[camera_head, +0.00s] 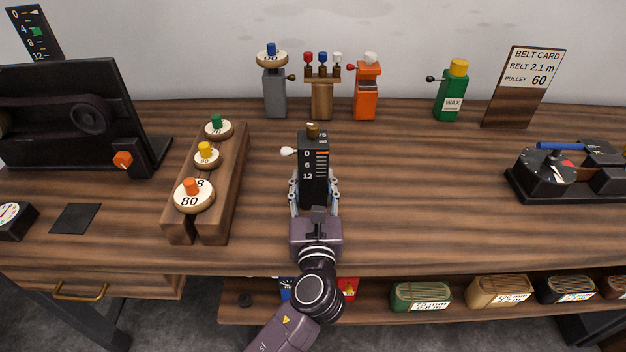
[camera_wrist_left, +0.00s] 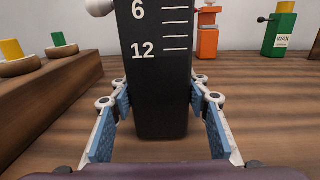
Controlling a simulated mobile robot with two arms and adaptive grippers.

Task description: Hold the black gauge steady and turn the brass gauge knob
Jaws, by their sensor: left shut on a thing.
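The black gauge (camera_head: 314,168) stands upright on the bench, with white marks 0, 6 and 12 facing me. The brass knob (camera_head: 313,130) sits on its top, and a white-tipped knob (camera_head: 288,151) sticks out from its left side. My left gripper (camera_head: 314,192) is shut on the gauge's lower part, one finger on each side. In the left wrist view the gauge (camera_wrist_left: 160,75) fills the space between the blue-padded fingers, and its top and brass knob are out of frame. My right gripper is in neither view.
A wooden rack (camera_head: 226,172) with numbered pulleys stands left of the gauge. A grey post (camera_head: 275,92), an orange dispenser (camera_head: 367,95) and a green wax bottle (camera_head: 452,95) stand behind. A black machine (camera_head: 530,188) sits far right. The bench right of the gauge is clear.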

